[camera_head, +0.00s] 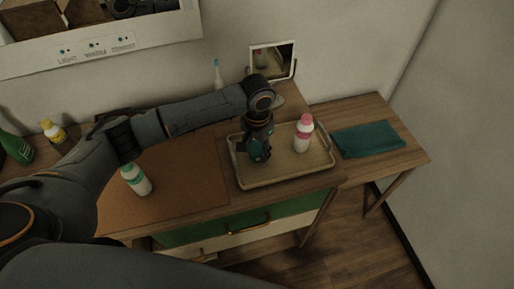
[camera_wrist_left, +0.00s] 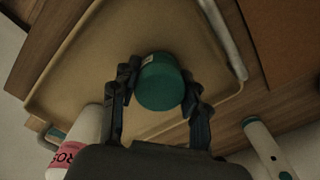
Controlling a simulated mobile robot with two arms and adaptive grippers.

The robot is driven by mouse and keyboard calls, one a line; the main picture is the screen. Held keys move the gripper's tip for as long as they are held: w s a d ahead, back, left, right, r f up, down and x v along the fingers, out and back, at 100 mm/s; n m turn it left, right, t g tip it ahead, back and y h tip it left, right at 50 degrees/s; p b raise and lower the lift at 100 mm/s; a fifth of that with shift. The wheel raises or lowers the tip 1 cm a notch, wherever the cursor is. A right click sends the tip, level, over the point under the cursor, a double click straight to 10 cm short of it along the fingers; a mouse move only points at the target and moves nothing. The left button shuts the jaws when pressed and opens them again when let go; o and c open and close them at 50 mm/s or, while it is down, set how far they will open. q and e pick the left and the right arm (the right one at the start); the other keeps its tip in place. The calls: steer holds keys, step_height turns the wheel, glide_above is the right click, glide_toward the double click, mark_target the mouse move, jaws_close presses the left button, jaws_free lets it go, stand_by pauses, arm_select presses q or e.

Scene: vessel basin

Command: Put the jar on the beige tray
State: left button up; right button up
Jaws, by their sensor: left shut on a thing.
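The jar (camera_wrist_left: 160,82) is a small round green-teal container in the left wrist view, with a pale label patch on its side. My left gripper (camera_wrist_left: 158,88) is shut on it, one finger on each side. The beige tray (camera_wrist_left: 75,55) lies beneath the jar in that view. In the head view my left gripper (camera_head: 258,152) points down over the left part of the beige tray (camera_head: 285,181). The jar is mostly hidden there by the gripper. I cannot tell whether the jar touches the tray. My right gripper is not in view.
A pink-capped white bottle (camera_head: 303,133) stands on the tray, right of the gripper. A mirror (camera_head: 272,61) and a toothbrush (camera_head: 218,75) are behind. A green-banded bottle (camera_head: 136,180) stands on the brown mat (camera_head: 185,190). A folded teal cloth (camera_head: 368,139) lies right.

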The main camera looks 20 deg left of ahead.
mark_target(257, 147)
arm_select(q)
steer(key=shift+f, duration=0.25)
steer(key=shift+f, duration=0.15)
steer(key=o, duration=1.2)
step_height(257, 147, up, 11)
steer(key=shift+f+b, duration=0.1)
steer(key=shift+b, duration=0.75)
steer(key=shift+r, duration=0.75)
